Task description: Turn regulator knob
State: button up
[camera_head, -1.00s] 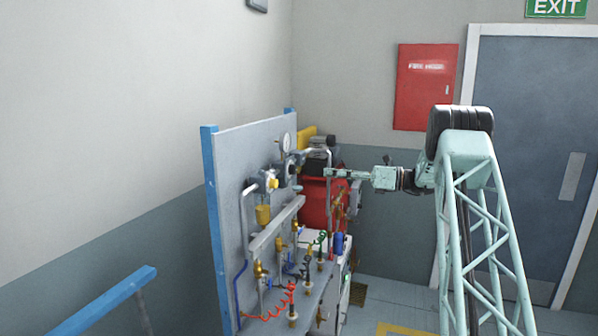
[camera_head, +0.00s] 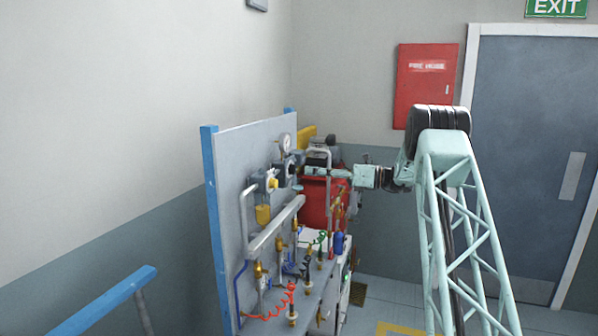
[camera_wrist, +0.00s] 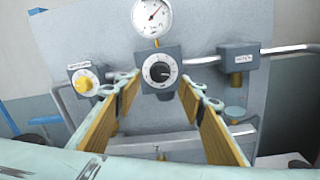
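A grey regulator box carries a round black regulator knob (camera_wrist: 160,72) with white markings, below a white pressure gauge (camera_wrist: 150,18), in the middle of the wrist view. In the head view the gauge (camera_head: 285,143) stands at the top of the panel and the knob face is too small to make out. My gripper (camera_wrist: 160,90) is open and empty. Its two fingers with tan pads lie left and right of the knob in the picture, with a gap on both sides. In the head view my gripper (camera_head: 306,172) reaches the panel from the right.
A grey box with a yellow knob (camera_wrist: 84,84) is left of the regulator. Another grey box (camera_wrist: 238,60) with pipes is to the right. A horizontal grey manifold pipe (camera_head: 276,228) and coiled hoses lie below on the panel. A red tank (camera_head: 318,200) stands behind.

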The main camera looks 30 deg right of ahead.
aim_at(296, 169)
jog(key=shift+x, duration=3.15)
jog(key=c, duration=0.8)
